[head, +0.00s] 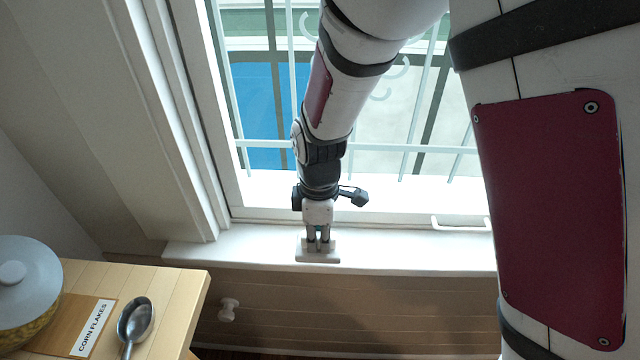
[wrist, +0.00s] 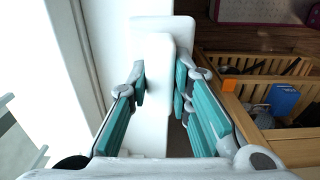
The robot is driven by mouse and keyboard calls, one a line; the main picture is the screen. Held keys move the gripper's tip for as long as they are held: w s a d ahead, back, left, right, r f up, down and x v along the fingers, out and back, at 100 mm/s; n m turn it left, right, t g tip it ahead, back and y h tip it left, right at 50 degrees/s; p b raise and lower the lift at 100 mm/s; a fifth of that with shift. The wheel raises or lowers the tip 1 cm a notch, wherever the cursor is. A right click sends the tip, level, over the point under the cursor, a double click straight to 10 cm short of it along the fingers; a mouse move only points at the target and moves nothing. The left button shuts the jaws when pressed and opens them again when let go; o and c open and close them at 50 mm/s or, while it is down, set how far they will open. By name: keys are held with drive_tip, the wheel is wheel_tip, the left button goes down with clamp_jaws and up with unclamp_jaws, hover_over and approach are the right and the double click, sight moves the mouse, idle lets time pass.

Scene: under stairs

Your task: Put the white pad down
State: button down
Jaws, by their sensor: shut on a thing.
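The white pad (head: 318,256) is a small flat pale block at the window sill, below my gripper (head: 318,238). My gripper points down and its fingers are shut on the pad. In the wrist view the pad (wrist: 153,62) shows as a white, round-cornered piece between the teal-backed fingers of my gripper (wrist: 162,86). In the head view the pad overlaps the white window sill (head: 410,254). I cannot tell whether its underside touches the sill. The fingers hide part of the pad.
The barred window (head: 400,120) stands right behind my arm. A wooden counter (head: 180,290) at the lower left bears a lidded jar (head: 25,285), a corn flakes label (head: 90,328) and a metal scoop (head: 135,322). The sill right of the pad is mostly clear, with a white handle (head: 460,224).

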sight(319, 232)
drive_tip(key=shift+w+f, duration=0.1)
drive_tip(key=shift+w, duration=1.1)
drive_tip(key=shift+w+a+f, duration=0.1)
drive_tip(key=shift+w+f, duration=0.25)
drive_tip(key=shift+f, duration=0.25)
drive_tip(key=shift+w+f, duration=0.3)
drive_tip(key=shift+f, duration=0.7)
drive_tip(key=c, duration=1.4)
unclamp_jaws()
drive_tip(key=shift+f, duration=0.1)
drive_tip(key=shift+c, duration=0.2)
drive_tip(key=shift+f, duration=0.15)
